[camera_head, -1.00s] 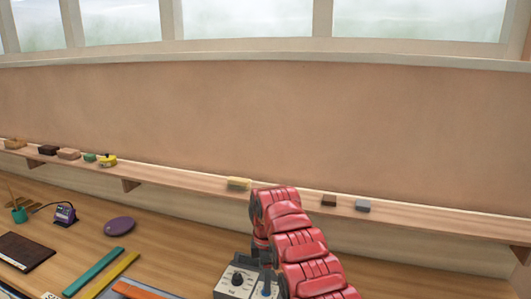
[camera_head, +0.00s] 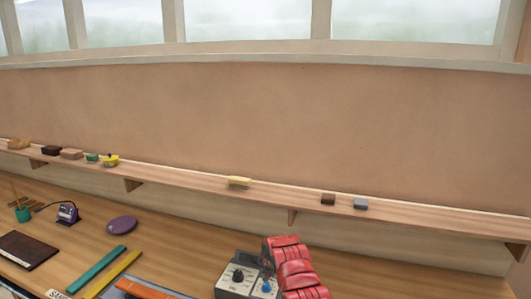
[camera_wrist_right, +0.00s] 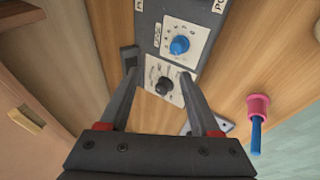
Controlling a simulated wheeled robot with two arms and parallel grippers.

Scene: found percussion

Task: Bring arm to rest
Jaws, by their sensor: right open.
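My right arm, red and segmented, shows at the bottom centre-right of the head view, in front of the wooden shelf. The control box also shows in the head view (camera_head: 236,279), just left of the red arm. My left gripper is not in view.
A wall shelf (camera_head: 260,197) holds small blocks, including a yellow one (camera_head: 238,181) and a grey one (camera_head: 361,203). A pink-and-blue object (camera_wrist_right: 257,108) is beside my right gripper.

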